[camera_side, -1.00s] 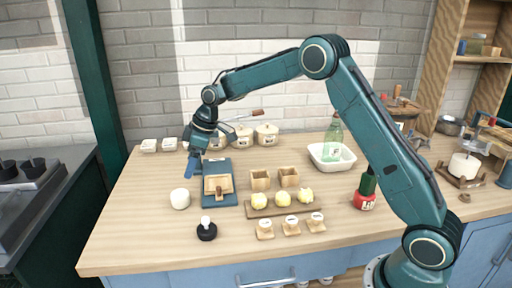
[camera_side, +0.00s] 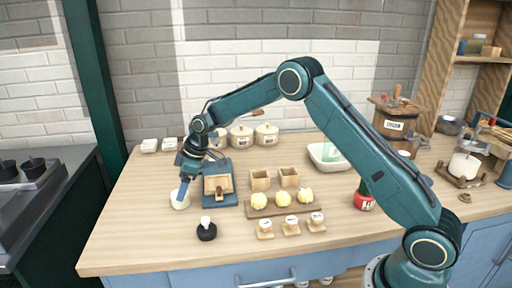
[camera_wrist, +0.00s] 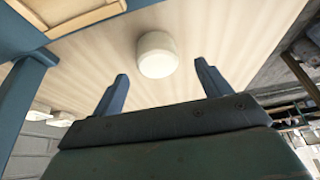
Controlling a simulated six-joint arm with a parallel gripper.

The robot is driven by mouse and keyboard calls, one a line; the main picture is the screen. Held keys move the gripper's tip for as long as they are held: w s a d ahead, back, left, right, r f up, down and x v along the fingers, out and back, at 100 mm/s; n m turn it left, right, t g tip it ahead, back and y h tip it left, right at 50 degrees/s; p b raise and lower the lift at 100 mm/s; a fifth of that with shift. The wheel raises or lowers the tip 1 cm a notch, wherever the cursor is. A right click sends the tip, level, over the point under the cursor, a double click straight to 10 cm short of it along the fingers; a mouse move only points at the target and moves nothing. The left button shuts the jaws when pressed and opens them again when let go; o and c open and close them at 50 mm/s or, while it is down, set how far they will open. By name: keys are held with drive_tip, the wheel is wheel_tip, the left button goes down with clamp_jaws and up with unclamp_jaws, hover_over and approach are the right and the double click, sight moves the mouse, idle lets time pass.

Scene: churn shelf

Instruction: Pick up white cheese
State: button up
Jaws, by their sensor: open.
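The white cheese (camera_side: 177,203) is a small pale round block standing on the wooden counter, left of the blue press. In the side view my gripper (camera_side: 184,189) hangs right over it and its fingers hide part of it. In the wrist view the cheese (camera_wrist: 157,55) lies ahead of the two spread blue fingers, centred between them. My gripper (camera_wrist: 163,84) is open and empty. Whether a finger touches the cheese cannot be told.
The blue press (camera_side: 226,199) with a wooden frame stands close on the right. A black-based white-knobbed tool (camera_side: 206,232) stands in front. Lidded pots (camera_side: 241,136) are behind, and a board (camera_side: 258,212) with yellow lumps is further right. The counter's left front is clear.

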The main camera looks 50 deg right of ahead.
drive_tip(key=shift+x, duration=2.5)
drive_tip(key=shift+w+d, duration=0.1)
drive_tip(key=shift+w, duration=0.05)
drive_tip(key=c, duration=1.1)
